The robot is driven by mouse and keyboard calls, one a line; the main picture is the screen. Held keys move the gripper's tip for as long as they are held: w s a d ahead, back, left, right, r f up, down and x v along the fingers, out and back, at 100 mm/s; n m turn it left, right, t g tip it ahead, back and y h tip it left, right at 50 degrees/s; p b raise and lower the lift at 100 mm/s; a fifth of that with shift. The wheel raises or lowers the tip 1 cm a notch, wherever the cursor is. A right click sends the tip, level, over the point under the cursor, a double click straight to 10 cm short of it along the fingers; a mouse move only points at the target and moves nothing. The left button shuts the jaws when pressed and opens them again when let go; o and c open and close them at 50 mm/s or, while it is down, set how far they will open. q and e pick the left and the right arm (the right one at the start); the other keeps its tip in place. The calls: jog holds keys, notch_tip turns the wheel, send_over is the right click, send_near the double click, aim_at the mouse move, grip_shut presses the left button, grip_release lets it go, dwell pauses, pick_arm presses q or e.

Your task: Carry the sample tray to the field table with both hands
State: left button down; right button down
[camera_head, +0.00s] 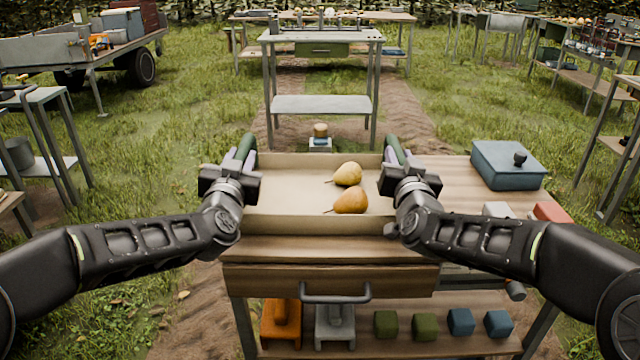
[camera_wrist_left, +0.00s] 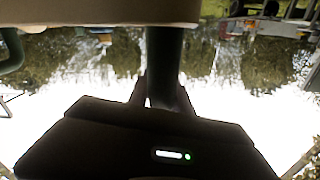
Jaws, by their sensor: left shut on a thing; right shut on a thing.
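The sample tray (camera_head: 285,207) is a shallow pale wooden box holding two yellow-brown pears, one (camera_head: 348,174) behind the other (camera_head: 351,200). It is level at the left of a wooden workbench; I cannot tell whether it touches the top. My left gripper (camera_head: 246,152) is shut on the tray's left green handle, and my right gripper (camera_head: 394,152) is shut on the right one. In the left wrist view, the left fingers (camera_wrist_left: 161,92) close around a dark handle bar below the tray's pale edge (camera_wrist_left: 90,12). A grey table (camera_head: 320,36) with a green drawer stands ahead.
The workbench (camera_head: 455,185) carries a blue lidded box (camera_head: 507,164) at right. A small scale-like device (camera_head: 320,140) shows beyond the tray. A trailer (camera_head: 60,55) stands far left, a grey stand (camera_head: 45,130) nearer. Grass and dirt tracks lie open between.

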pick_arm(q)
jog(key=shift+d+r, duration=0.1)
jog(key=shift+r, duration=0.1)
pick_arm(e)
jog(key=shift+w+r, duration=0.1)
jog(key=shift+r, duration=0.15)
